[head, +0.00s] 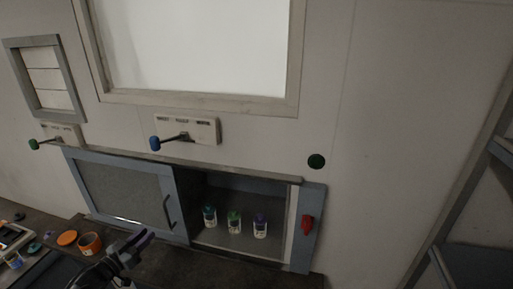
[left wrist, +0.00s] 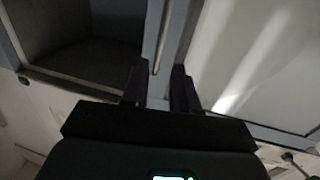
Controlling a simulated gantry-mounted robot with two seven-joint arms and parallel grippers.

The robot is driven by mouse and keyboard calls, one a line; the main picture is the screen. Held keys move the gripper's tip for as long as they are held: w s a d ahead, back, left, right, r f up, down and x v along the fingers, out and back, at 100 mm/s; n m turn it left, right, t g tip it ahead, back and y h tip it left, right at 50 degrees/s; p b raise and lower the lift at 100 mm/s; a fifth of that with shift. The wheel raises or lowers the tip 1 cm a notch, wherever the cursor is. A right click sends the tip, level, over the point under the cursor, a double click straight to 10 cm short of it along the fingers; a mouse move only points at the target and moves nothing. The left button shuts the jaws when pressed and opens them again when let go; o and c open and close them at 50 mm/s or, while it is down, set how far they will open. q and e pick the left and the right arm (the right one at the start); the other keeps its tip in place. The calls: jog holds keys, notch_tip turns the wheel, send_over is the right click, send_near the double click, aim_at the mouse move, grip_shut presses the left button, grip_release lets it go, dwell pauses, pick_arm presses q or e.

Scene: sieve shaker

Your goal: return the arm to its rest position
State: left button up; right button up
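My left gripper (head: 138,248) is low in the head view, in front of the cabinet and just below and left of the door handle (head: 168,211). In the left wrist view my gripper (left wrist: 159,85) has its two dark fingers apart. The handle bar (left wrist: 163,38) lines up with the gap between them; whether it touches either finger I cannot tell. No object is seen held. My right gripper is in neither view.
The grey sliding door (head: 122,190) stands at the left, leaving the right compartment open with three lidded jars (head: 234,222). Orange containers (head: 89,243) stand on the dark bench at left. A red knob (head: 307,222) and levers (head: 172,141) stick out from the wall.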

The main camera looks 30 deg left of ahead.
pick_arm(q)
jog(key=s+d+f+g+h, duration=0.1)
jog(key=s+d+f+g, duration=0.2)
jog(key=d, duration=0.7)
jog(key=s+d+f, duration=0.2)
jog(key=d+f, duration=0.3)
jog(key=d, duration=0.6)
jog(key=s+d+f+g+h, duration=0.1)
jog(key=s+d+f+g, duration=0.2)
jog(key=d, duration=0.7)
jog(key=s+d+g, duration=0.3)
jog(key=s+d, duration=0.3)
jog(key=d, duration=0.2)
jog(key=s+r+m+g+y, duration=0.1)
jog(key=s+m+g, duration=0.1)
jog(key=s+g, duration=0.45)
notch_tip(320, 180, up, 17)
jog(key=s+t+p, duration=0.1)
jog(key=p, duration=1.6)
jog(key=shift+a, duration=0.25)
